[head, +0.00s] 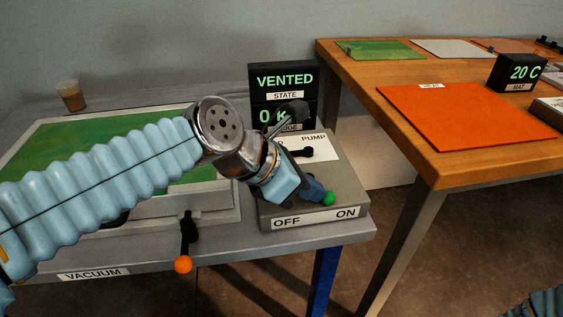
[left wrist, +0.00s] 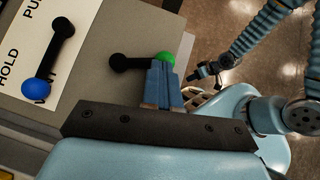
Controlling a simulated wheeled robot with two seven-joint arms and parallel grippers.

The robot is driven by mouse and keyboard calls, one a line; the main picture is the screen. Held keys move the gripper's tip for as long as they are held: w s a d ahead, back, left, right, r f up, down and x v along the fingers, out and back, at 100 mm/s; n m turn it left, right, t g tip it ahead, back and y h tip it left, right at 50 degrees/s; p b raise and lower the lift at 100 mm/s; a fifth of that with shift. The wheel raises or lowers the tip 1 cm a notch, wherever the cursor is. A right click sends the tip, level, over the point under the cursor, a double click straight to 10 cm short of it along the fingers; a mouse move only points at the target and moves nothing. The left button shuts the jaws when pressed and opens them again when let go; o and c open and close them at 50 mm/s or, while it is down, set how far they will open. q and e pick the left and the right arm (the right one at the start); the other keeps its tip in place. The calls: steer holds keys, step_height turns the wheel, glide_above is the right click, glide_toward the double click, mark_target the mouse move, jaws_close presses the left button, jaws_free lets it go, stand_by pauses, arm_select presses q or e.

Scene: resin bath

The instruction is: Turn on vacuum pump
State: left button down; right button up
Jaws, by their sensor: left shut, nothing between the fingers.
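The pump box (head: 345,185) is a grey box on the vacuum bench, with OFF and ON labels on its front. Its green-knobbed lever (head: 328,198) has its knob nearer ON; the pivot is hidden behind my gripper. In the left wrist view the black lever ends in the green knob (left wrist: 164,57). My left gripper (head: 317,191) is shut and empty, its fingertips right at the green knob; I cannot tell whether they touch. It also shows in the left wrist view (left wrist: 163,72). My right gripper (left wrist: 214,72) is small there, its jaws unclear.
A second lever with a blue knob (left wrist: 37,91) stands beside the HOLD and PUMP label. Displays (head: 284,80) behind read VENTED and a partly hidden 0. An orange-knobbed lever (head: 183,264) hangs at the bench front. A wooden table (head: 440,170) with an orange mat (head: 465,118) stands right.

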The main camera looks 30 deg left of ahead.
arm_select(q)
steer(key=shift+d+n+t+y, duration=0.3)
steer(key=shift+n+y, duration=0.1)
steer(key=shift+n, duration=0.2)
steer(key=shift+w+d, duration=0.2)
steer(key=shift+d, duration=0.1)
